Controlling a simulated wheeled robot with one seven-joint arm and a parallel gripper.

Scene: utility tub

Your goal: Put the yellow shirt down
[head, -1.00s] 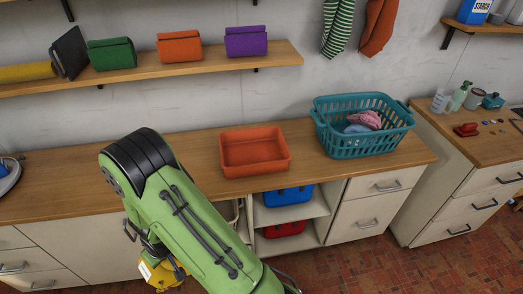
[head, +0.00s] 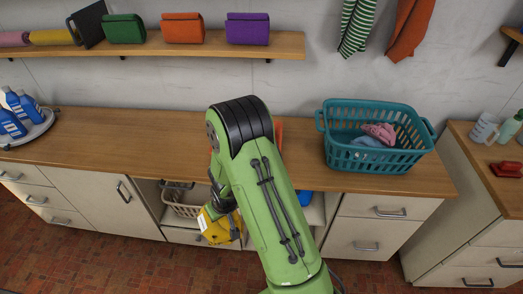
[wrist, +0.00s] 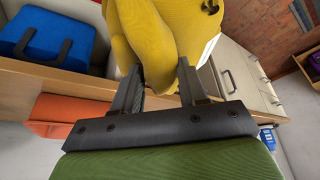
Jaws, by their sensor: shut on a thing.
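The yellow shirt (head: 222,228) hangs bunched from my gripper (wrist: 159,80), in front of the open cubbies below the counter in the head view. In the wrist view the yellow shirt (wrist: 165,30) fills the space between and beyond the two dark fingers, which are shut on it. A white tag-like patch shows at its edge. In the head view my arm covers much of the gripper and part of the shirt.
A teal basket (head: 365,160) with pink and blue cloth stands on the counter (head: 110,135). An orange tub (wrist: 62,112) is mostly hidden by my arm in the head view. The counter's left-middle is clear.

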